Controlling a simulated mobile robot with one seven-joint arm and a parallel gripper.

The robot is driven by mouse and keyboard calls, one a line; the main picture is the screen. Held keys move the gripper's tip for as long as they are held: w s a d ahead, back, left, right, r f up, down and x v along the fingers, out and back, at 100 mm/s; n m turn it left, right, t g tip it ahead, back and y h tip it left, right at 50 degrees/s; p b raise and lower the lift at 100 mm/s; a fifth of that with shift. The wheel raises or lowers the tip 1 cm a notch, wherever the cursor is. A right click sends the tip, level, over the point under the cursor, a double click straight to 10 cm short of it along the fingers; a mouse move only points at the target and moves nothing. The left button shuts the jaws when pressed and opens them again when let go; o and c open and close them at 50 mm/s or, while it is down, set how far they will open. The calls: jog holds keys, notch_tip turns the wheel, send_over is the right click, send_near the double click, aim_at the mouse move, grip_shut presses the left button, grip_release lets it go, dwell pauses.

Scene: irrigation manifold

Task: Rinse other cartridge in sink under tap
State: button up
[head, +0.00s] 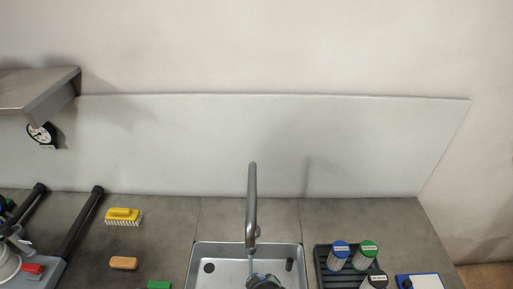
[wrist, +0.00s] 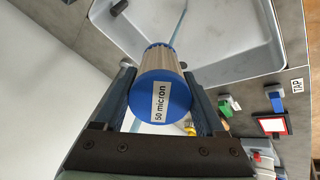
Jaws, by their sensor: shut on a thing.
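My gripper (wrist: 160,88) is shut on a pleated cartridge (wrist: 157,60) with a blue end cap labelled "50 micron". I hold it over the sink (wrist: 215,35), where a thin blue water stream (wrist: 179,22) runs down to or just behind its far end; the wrist view does not show clearly whether it touches. In the head view the tap (head: 251,205) arches over the sink (head: 215,250). Its stream (head: 250,264) falls toward my gripper (head: 264,281) at the bottom edge, where the cartridge is mostly hidden.
A yellow brush (head: 124,215) and an orange block (head: 123,263) lie to the left. A metal shelf (head: 40,88) juts out at upper left.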

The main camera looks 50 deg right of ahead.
jog(key=shift+s+a+p, duration=0.6)
jog(key=shift+s+a, duration=0.25)
jog(key=shift+s, duration=0.2)
jog(key=shift+s+a+p, duration=0.6)
jog(key=shift+s+a, duration=0.2)
jog(key=shift+s, duration=0.2)
jog(key=shift+r, duration=0.1)
jog(key=s+a+r+p, duration=0.3)
jog(key=s+p, duration=0.1)
jog(key=p, duration=0.2)
jog(key=shift+r, duration=0.4)
dwell(0.4)
